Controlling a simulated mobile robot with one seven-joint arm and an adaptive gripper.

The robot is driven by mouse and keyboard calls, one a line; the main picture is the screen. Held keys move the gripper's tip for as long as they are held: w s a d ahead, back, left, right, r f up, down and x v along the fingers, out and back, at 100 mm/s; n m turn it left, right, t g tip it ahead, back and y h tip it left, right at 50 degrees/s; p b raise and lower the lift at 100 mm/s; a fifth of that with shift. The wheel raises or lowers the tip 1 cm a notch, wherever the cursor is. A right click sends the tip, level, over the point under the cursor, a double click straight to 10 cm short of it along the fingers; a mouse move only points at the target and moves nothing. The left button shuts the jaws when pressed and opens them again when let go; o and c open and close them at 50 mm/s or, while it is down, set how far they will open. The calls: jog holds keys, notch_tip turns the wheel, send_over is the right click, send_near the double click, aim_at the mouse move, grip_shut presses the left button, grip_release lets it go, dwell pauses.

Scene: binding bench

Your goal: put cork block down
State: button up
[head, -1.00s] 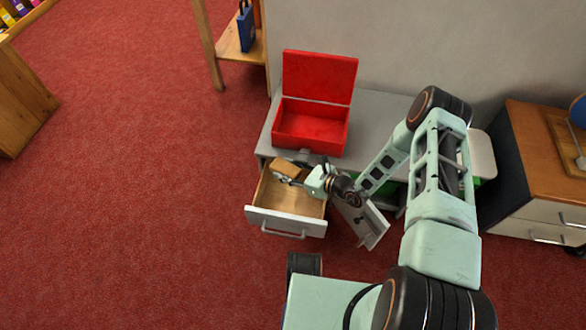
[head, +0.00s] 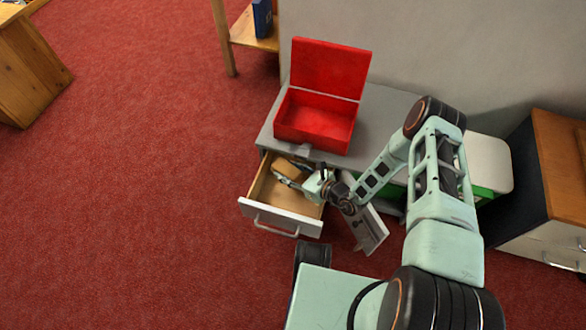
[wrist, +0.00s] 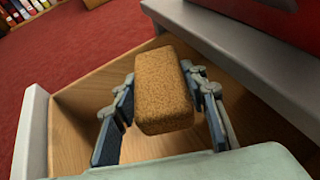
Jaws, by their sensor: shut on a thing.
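The cork block (head: 287,168) is a brown, speckled block with rounded edges. It also shows large in the middle of the wrist view (wrist: 163,92). My gripper (wrist: 160,82) is shut on it, with one finger on each side. The block is at the back part of the open drawer (head: 283,224), within its outline in the head view. In the wrist view, bare wooden drawer floor shows around the block. I cannot tell whether its underside touches the floor.
An open red box (head: 318,122) stands on the grey bench top (head: 380,112) just behind the drawer. A pale panel (head: 369,232) stands out right of the drawer. A wooden cabinet (head: 553,190) is at the far right. Red carpet at left is clear.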

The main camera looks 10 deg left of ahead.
jog(key=shift+w+f, duration=0.15)
dwell(0.3)
jog(key=shift+f+b, duration=0.55)
jog(key=shift+f, duration=0.05)
